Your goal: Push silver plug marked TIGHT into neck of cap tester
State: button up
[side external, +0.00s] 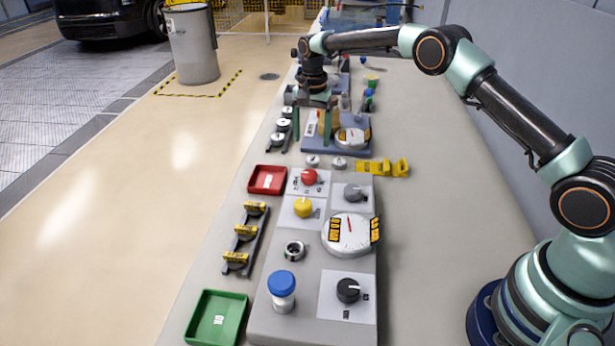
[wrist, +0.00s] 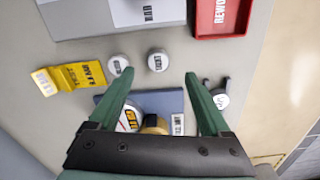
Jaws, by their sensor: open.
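The silver plug marked TIGHT (wrist: 157,60) stands on the grey bench, ahead of and between my fingertips in the wrist view; it is the left one of two small plugs in the side view (side external: 313,161). My gripper (wrist: 157,78) is open and empty; its green fingers also show in the side view (side external: 312,128). What looks like the cap tester (side external: 361,149) is a blue base with a white dial and a tan, brass-like neck. The neck (wrist: 153,125) shows between my fingers in the wrist view, partly hidden by the gripper.
A second silver plug (wrist: 120,65) stands beside the first. A red tray (side external: 267,180) and a grey panel (side external: 262,317) with knobs and a dial are nearby. A rack with silver caps (side external: 280,137) stands left of the blue base.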

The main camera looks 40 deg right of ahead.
aim_at(313, 159)
jog(key=shift+d+f, duration=0.15)
jog(key=shift+f, duration=3.3)
grip_shut()
jog(key=shift+r, duration=0.15)
notch_tip(313, 159, up, 19)
jog(key=s+a+f+n, duration=0.2)
jog(key=s+a, duration=0.5)
jog(key=a, duration=0.3)
jog(key=s+a+f+n, duration=0.1)
jog(key=s+a+n, duration=0.1)
jog(key=s+a, duration=0.6)
jog(key=s+a+f+n, duration=0.2)
jog(key=s+a+f, duration=0.1)
jog(key=s, duration=0.5)
jog(key=shift+a, duration=0.45)
jog(key=shift+f, duration=0.1)
